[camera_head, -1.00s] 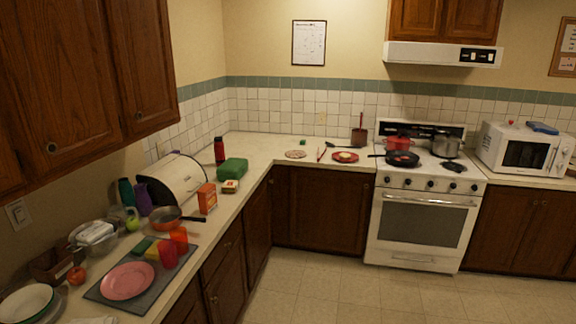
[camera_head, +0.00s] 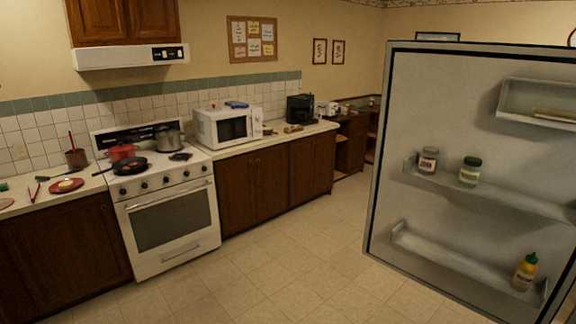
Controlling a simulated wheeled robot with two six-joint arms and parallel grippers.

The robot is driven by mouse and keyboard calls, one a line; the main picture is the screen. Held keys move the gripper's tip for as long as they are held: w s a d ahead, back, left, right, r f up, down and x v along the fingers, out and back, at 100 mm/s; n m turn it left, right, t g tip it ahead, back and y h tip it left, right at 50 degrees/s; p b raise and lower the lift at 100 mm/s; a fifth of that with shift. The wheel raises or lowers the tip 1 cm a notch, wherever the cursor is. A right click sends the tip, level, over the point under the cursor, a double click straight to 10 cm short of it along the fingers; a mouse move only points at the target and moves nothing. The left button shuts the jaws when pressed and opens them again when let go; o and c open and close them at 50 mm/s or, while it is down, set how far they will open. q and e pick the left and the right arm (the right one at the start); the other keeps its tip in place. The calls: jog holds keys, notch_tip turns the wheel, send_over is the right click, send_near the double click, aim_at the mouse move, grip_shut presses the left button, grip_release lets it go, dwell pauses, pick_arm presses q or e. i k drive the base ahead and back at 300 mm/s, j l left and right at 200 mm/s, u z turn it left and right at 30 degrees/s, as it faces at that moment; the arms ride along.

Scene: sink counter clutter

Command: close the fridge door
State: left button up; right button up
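The fridge door (camera_head: 440,120) stands open at the right of the head view, with its inner side facing me. Its shelves hold two jars, one with a red and white label (camera_head: 428,160) and one with a green lid (camera_head: 470,171). A yellow bottle (camera_head: 525,272) stands on the lowest shelf. The fridge body is not in view. Neither of my grippers is in view.
A white stove (camera_head: 165,210) with pots stands at the left. A counter with a white microwave (camera_head: 228,126) and a black coffee maker (camera_head: 300,109) runs along the back wall. The tiled floor (camera_head: 270,265) between counter and door is clear.

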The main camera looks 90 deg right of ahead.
aim_at(460, 99)
jog(key=z, duration=1.85)
jog(key=i+z, duration=0.4)
jog(key=i, duration=0.15)
jog(key=i+l+z, duration=0.2)
jog(key=i+z, duration=0.2)
jog(key=i, duration=0.7)
jog(key=i+j+z, duration=0.2)
jog(key=i+z, duration=0.2)
jog(key=i, duration=0.75)
jog(key=i+z, duration=0.15)
jog(key=i, duration=0.4)
jog(key=i+z, duration=0.15)
jog(key=i, duration=0.4)
jog(key=i+j+z, duration=0.1)
jog(key=i, duration=0.5)
jog(key=i+j+z, duration=0.15)
jog(key=i, duration=0.4)
jog(key=i+l+z, duration=0.15)
jog(key=i+z, duration=0.15)
jog(key=z, duration=0.15)
jog(key=i+z, duration=0.3)
jog(key=z, duration=0.15)
jog(key=i+z, duration=0.3)
jog(key=z, duration=0.2)
jog(key=i+j+z, duration=0.2)
jog(key=z, duration=0.25)
jog(key=i+l+z, duration=0.1)
jog(key=i+z, duration=1)
jog(key=z, duration=1.95)
